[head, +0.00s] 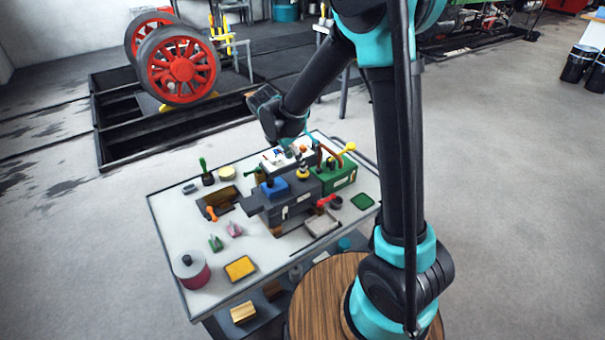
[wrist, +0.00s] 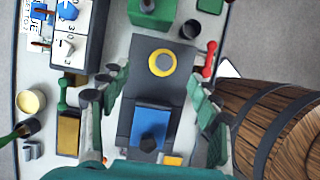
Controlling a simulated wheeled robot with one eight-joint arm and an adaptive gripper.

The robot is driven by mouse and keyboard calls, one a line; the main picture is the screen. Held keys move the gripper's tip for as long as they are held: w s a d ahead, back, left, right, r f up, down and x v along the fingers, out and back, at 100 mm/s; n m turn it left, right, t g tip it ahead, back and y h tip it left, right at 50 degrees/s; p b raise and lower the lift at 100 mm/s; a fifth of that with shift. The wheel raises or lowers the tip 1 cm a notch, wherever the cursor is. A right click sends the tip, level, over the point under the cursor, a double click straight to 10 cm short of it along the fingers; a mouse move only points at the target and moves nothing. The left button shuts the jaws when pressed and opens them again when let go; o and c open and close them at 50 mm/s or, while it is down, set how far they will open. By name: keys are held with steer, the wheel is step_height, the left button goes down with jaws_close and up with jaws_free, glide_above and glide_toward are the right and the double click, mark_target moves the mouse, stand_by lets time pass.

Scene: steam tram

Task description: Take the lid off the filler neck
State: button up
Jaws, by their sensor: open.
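A dark grey stepped block stands on the workbench (head: 165,222); it shows in the wrist view (wrist: 148,48) between my fingers. On it sits a round yellow piece with a grey centre (wrist: 162,63), also seen in the head view (head: 303,173). Nearer my palm is a blue square piece with a dark knob (wrist: 151,118), also in the head view (head: 274,188). I cannot tell for sure which of these is the lid; the filler neck is not clearly visible. My gripper (wrist: 158,80) is open and empty above the block, its fingers spread either side.
A red-handled lever (wrist: 209,60) is right of the block. A green box (wrist: 152,12) stands beyond it. A wooden barrel (wrist: 275,130) is at the right. A cream pot (wrist: 30,102) and a white-and-blue box (wrist: 65,35) lie left. The bench's left front holds a pink reel (head: 192,272).

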mark_target(302, 172)
steer(key=shift+s+x, duration=0.15)
steer(key=shift+x, duration=1.2)
steer(key=shift+s+x, duration=0.2)
steer(key=shift+x, duration=1.1)
steer(key=shift+c, duration=0.5)
steer(key=c, duration=1)
